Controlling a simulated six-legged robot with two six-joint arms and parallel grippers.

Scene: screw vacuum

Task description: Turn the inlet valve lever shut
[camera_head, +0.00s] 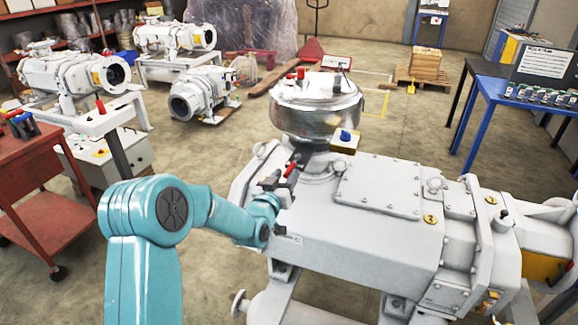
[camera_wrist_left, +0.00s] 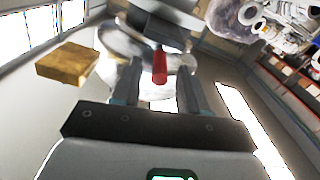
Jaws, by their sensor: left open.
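The inlet valve lever (camera_head: 290,169) has a red grip and a dark arm. It sits on top of the white pump (camera_head: 350,225), just below the shiny steel vessel (camera_head: 316,112). My left gripper (camera_head: 282,180) is at the lever, coming in from the left. In the left wrist view the red grip of the lever (camera_wrist_left: 160,68) stands between the two open fingers, with gaps visible on both sides. Whether either finger touches it cannot be told. The lever's base is partly hidden in the head view. My right gripper is not in view.
A small box with a blue knob (camera_head: 345,140) sits beside the vessel. A red cart (camera_head: 45,185) stands at the left, with other pumps (camera_head: 75,78) behind it. A blue table (camera_head: 520,105) is at the right. Floor is open behind the pump.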

